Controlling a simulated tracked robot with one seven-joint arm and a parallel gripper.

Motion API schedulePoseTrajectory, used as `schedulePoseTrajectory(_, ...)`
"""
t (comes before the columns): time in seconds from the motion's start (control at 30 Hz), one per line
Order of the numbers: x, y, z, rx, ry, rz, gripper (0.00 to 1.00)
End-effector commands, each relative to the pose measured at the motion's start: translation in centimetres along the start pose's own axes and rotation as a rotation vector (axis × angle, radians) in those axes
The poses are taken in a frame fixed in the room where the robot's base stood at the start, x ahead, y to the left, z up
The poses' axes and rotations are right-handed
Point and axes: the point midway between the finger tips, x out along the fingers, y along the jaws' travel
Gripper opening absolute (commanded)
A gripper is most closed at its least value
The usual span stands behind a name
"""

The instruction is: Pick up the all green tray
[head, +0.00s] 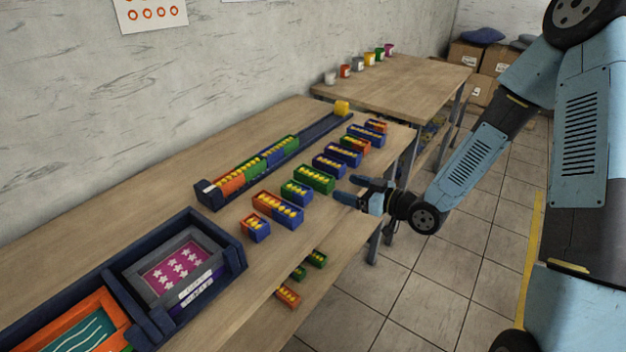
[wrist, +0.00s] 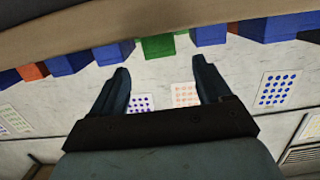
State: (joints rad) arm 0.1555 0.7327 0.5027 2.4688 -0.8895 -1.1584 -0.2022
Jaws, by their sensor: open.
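The all green tray (head: 314,179) holds small yellow pieces and stands in a row of trays along the table's right edge. My gripper (head: 351,189) is open and empty, just to the right of this tray, its fingers pointing toward it. In the wrist view, the green tray (wrist: 157,47) shows beyond and between the open fingertips of my gripper (wrist: 162,66). A gap is visible between fingers and tray, and they do not touch.
A green and blue tray (head: 297,193) and a blue tray (head: 329,166) stand close on either side of the green tray. A long dark rack (head: 325,127) with trays lies behind. Several trays, including a small green one (head: 317,259), sit below the tabletop.

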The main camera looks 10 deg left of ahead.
Motion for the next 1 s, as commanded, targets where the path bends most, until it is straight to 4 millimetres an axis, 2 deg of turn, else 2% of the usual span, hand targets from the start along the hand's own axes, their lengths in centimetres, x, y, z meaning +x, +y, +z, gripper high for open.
schedulePoseTrajectory(0.1, 2.2, -0.1, 0.0, -0.001, 0.0, -0.003, 0.78)
schedulePoseTrajectory(0.3, 5.0, 0.0, 0.0, -0.001, -0.001, -0.002, 0.78)
schedulePoseTrajectory(0.63, 6.7, 0.0, 0.1, -0.001, -0.001, -0.002, 0.78)
schedulePoseTrajectory(0.9, 10.2, 0.0, 0.4, -0.001, -0.002, -0.003, 0.78)
schedulePoseTrajectory(1.0, 10.9, 0.0, 0.4, 0.0, -0.002, -0.001, 0.78)
